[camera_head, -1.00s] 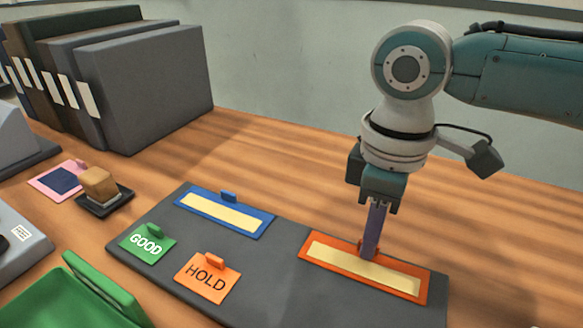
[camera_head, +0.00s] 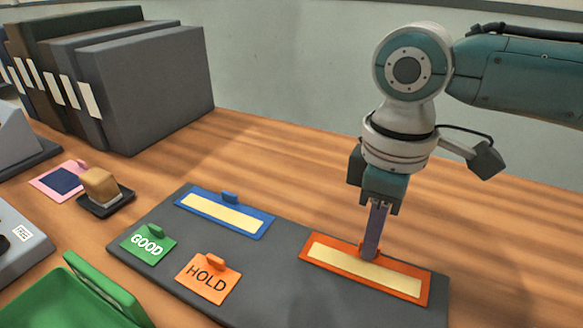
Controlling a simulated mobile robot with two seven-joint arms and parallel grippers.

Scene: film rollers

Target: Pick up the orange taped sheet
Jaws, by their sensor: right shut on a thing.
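The orange taped sheet (camera_head: 416,289) lies on the right part of the dark grey mat (camera_head: 290,280), with a pale yellow strip along its middle. My right gripper (camera_head: 370,250) points straight down at the sheet's back edge. Its fingers are shut on the sheet's small raised orange tab, which they mostly hide. The sheet appears to lie flat on the mat; I cannot see a gap under it. My left gripper is not in view.
A blue sheet (camera_head: 225,213) with a pale strip, a green GOOD card (camera_head: 148,244) and an orange HOLD card (camera_head: 208,278) lie on the mat. A green tray (camera_head: 75,300) is front left. Grey binders (camera_head: 150,85) stand behind. Wood right of the binders is clear.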

